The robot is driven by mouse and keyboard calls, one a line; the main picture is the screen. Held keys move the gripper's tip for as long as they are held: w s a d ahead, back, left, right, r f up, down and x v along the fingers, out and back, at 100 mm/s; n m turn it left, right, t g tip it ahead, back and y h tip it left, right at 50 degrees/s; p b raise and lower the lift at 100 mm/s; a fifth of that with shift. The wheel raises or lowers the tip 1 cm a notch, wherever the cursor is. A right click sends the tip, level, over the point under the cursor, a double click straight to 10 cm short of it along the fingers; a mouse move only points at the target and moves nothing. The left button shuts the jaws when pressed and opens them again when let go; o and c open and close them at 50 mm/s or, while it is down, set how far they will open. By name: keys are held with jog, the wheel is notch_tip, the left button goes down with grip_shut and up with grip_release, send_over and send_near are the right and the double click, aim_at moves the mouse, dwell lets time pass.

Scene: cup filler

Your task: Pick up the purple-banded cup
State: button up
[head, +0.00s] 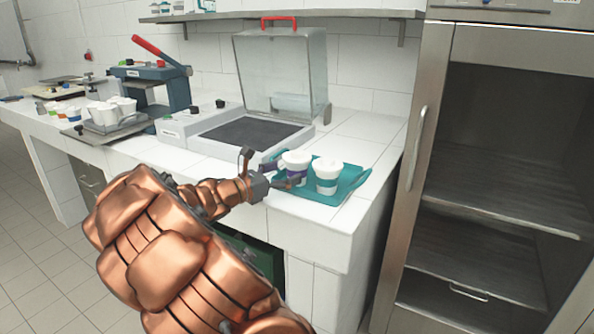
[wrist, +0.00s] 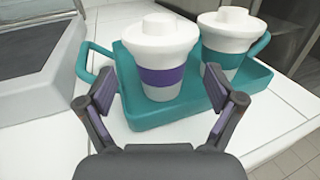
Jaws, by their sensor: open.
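The purple-banded cup (wrist: 161,60) is white with a lid and stands upright on a teal tray (wrist: 152,119). In the head view the same cup (head: 296,164) stands at the left of the tray (head: 354,186), partly hidden by my gripper. A white cup with a teal band (wrist: 228,42) stands on the tray just to its right, and also shows in the head view (head: 327,175). My gripper (wrist: 161,92) is open and empty. Its fingers point toward the purple-banded cup from the near side, one to each side of it, with a gap before the cup.
A machine with a raised clear cover (head: 282,75) stands behind and left of the tray. A steel cabinet (head: 415,150) rises to the right. A red-handled press (head: 150,75) and more cups (head: 110,110) stand farther left. A shelf (head: 290,14) runs above.

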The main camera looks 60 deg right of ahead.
aim_at(288, 171)
jog(key=shift+x, duration=2.2)
jog(key=c, duration=1.4)
